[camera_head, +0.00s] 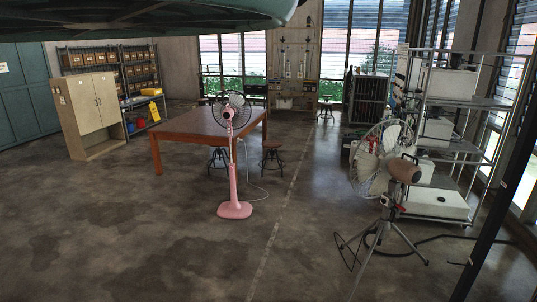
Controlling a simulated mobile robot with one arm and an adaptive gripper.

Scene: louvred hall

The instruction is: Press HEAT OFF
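No HEAT OFF button or label can be made out in the head view. At the far back wall, a panel (297,62) carries several small fixtures, too small to read. A metal rack (462,103) at right holds several pale box-shaped units, including one on its top shelf (452,82); no button markings are legible on them. My gripper is not in view.
A pink pedestal fan (234,209) stands before a brown table (190,127) with stools. A tripod fan (375,170) stands at right front, with a dark cable (450,238) on the floor. A wooden cabinet (88,112) is at left. The front-left floor is clear.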

